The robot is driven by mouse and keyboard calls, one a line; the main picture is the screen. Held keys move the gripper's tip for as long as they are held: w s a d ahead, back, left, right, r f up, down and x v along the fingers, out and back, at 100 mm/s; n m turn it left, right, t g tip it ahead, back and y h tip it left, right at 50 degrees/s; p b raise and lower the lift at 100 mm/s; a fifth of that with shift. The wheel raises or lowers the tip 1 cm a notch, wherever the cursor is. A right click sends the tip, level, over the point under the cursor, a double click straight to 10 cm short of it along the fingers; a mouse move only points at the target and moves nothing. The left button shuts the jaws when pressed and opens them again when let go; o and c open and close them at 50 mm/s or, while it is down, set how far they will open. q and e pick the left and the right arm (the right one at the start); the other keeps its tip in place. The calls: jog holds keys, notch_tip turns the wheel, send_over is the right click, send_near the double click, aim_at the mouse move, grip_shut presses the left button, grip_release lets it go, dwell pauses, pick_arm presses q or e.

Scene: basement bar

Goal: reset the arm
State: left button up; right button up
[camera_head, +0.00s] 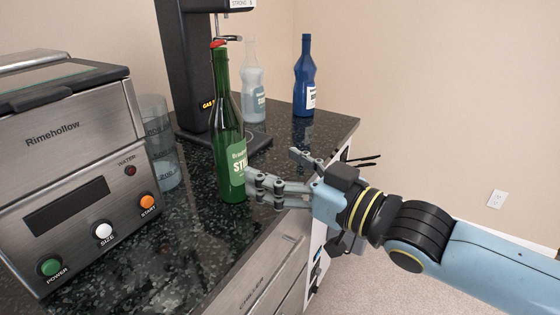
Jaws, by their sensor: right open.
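My right gripper (266,175) comes in from the right over the edge of the dark speckled counter (200,253). Its fingers are spread open. A green bottle (229,130) with a red cap stands upright on the counter at the fingertips. One finger is close beside the bottle's label side; whether it touches the glass I cannot tell. The other finger points up and away behind, apart from the bottle. My left gripper does not show.
A steel Rimehollow machine (70,170) fills the left, with a clear measuring cup (157,140) beside it. A black dispenser (188,70) stands behind the green bottle. A clear bottle (254,85) and a blue bottle (304,80) stand at the back. Open floor lies right of the counter.

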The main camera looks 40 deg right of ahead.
dwell(0.4)
jog(key=s+f+m+g+h, duration=0.1)
jog(key=s+f+g+h, duration=0.1)
jog(key=s+f+g, duration=0.45)
jog(key=s+f+g+h, duration=0.2)
jog(key=s+f+g, duration=0.1)
jog(key=s+g, duration=0.65)
notch_tip(320, 180, down, 27)
jog(key=s+d+b, duration=0.2)
jog(key=b, duration=0.1)
jog(key=s+d+f+b, duration=0.1)
jog(key=s+f+b, duration=0.1)
jog(key=s+f, duration=1.7)
jog(key=shift+s+d+f+m+g, duration=0.15)
jog(key=shift+s+f+m+g, duration=0.2)
jog(key=shift+f, duration=0.5)
